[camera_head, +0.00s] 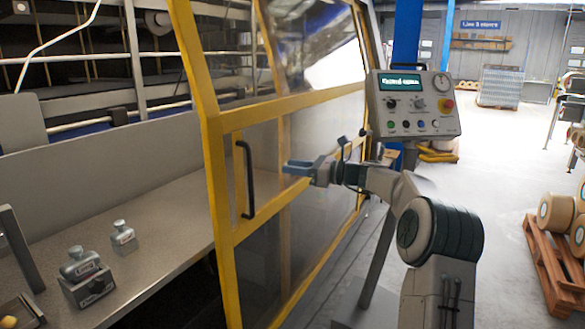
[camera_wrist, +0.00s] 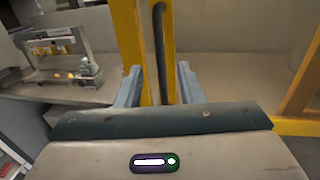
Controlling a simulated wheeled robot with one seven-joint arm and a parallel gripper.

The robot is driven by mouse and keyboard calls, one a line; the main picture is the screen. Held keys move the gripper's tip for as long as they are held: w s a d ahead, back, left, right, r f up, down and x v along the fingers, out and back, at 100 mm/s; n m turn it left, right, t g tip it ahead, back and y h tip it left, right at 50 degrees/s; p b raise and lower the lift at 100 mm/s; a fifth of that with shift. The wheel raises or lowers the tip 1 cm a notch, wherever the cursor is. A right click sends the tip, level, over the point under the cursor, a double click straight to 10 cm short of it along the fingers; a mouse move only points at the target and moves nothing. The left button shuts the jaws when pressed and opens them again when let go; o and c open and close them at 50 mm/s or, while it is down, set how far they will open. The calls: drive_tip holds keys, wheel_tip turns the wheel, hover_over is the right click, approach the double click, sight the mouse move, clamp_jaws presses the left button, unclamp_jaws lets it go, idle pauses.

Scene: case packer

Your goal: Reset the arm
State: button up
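My gripper (camera_head: 288,168) is in the middle of the head view, at the end of my outstretched arm. It points left toward the black handle (camera_head: 246,180) on the yellow-framed door (camera_head: 214,150), with a gap between them. In the wrist view my two blue-grey fingers (camera_wrist: 160,85) stand apart with nothing held between them. The black handle (camera_wrist: 160,50) and the yellow door post show beyond and between the fingers.
A grey counter (camera_head: 170,215) at left bears small metal weights (camera_head: 80,264). A control panel (camera_head: 414,104) on a post stands right of the door. A pallet with rolls (camera_head: 556,262) is at far right. Floor between is clear.

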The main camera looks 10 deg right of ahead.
drive_tip(key=s+a+f+n+g+h, duration=0.3)
drive_tip(key=s+a+f+n+h, duration=0.15)
drive_tip(key=s, duration=0.45)
drive_tip(key=s+a+f+n+g+h, duration=0.25)
drive_tip(key=s+a+n, duration=0.35)
drive_tip(key=s, duration=0.3)
drive_tip(key=s+d+f+n+h, duration=0.2)
drive_tip(key=s+f+n+h, duration=0.1)
drive_tip(key=s, duration=0.5)
drive_tip(key=s+d+f+n+h, duration=0.2)
drive_tip(key=s+n, duration=0.4)
drive_tip(key=s, duration=0.3)
drive_tip(key=s+d+f+n+h, duration=0.3)
drive_tip(key=s+d+f+n, duration=0.1)
drive_tip(key=s, duration=0.5)
drive_tip(key=shift+s+f+g+h, duration=0.2)
drive_tip(key=shift+f+g+h, duration=0.15)
drive_tip(key=shift+f, duration=0.2)
